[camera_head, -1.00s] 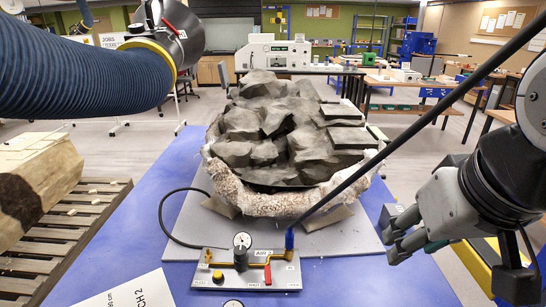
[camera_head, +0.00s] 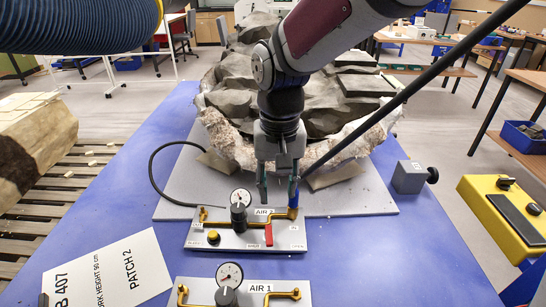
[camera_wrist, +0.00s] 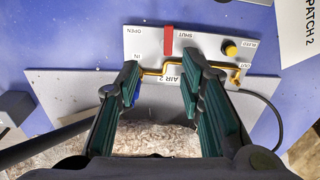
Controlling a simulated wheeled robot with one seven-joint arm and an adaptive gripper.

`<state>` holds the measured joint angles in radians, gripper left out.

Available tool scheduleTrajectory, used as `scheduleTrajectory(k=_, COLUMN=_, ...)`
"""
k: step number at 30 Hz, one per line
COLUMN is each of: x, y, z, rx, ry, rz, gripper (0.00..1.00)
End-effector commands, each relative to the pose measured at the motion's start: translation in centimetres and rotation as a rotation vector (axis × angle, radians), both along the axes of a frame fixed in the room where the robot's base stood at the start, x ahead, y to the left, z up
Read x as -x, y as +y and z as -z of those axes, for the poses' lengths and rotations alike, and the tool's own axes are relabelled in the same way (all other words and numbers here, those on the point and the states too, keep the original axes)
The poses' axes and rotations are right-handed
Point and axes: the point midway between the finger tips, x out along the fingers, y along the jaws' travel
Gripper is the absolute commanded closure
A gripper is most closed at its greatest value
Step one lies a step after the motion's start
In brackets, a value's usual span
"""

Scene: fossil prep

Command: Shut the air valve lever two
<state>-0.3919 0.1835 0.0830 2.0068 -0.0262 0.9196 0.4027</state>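The AIR 2 panel (camera_head: 205,240) lies on the blue table, with a yellow pipe, a gauge (camera_head: 240,197) and a red lever (camera_head: 268,235). The red lever points away from the pipe, crosswise to it. In the wrist view the lever (camera_wrist: 168,40) lies beside the SHUT label, with the OPEN label farther left. My gripper (camera_head: 277,190) hangs fingers down over the panel's far edge, behind the lever. In the wrist view its two green-padded fingers (camera_wrist: 165,95) are apart with nothing gripped. The lever lies beyond the fingertips, apart from them.
A second panel, AIR 1 (camera_head: 197,301), lies nearer. The jacketed fossil block (camera_head: 230,150) stands close behind my gripper. A black hose loops at the left, and a black rod (camera_head: 400,98) slants down to the pipe's right end. A paper sheet (camera_head: 105,275) lies at the left.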

Motion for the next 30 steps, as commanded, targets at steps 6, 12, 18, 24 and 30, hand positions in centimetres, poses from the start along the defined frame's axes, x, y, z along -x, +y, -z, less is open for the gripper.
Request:
scheduleTrajectory(k=6, x=-0.8, y=1.8, z=2.5, rx=0.010, ry=0.032, rz=-0.006, gripper=0.65)
scheduleTrajectory(k=12, x=-0.8, y=1.9, z=4.2, rx=0.011, ry=0.035, rz=-0.005, gripper=0.65)
scheduleTrajectory(k=18, x=-0.7, y=1.8, z=7.9, rx=0.012, ry=0.037, rz=-0.004, gripper=0.65)
scheduleTrajectory(k=24, x=-0.7, y=1.8, z=11.8, rx=0.012, ry=0.036, rz=-0.003, gripper=0.65)
scheduleTrajectory(k=30, x=-0.8, y=1.8, z=14.8, rx=0.011, ry=0.034, rz=-0.005, gripper=0.65)
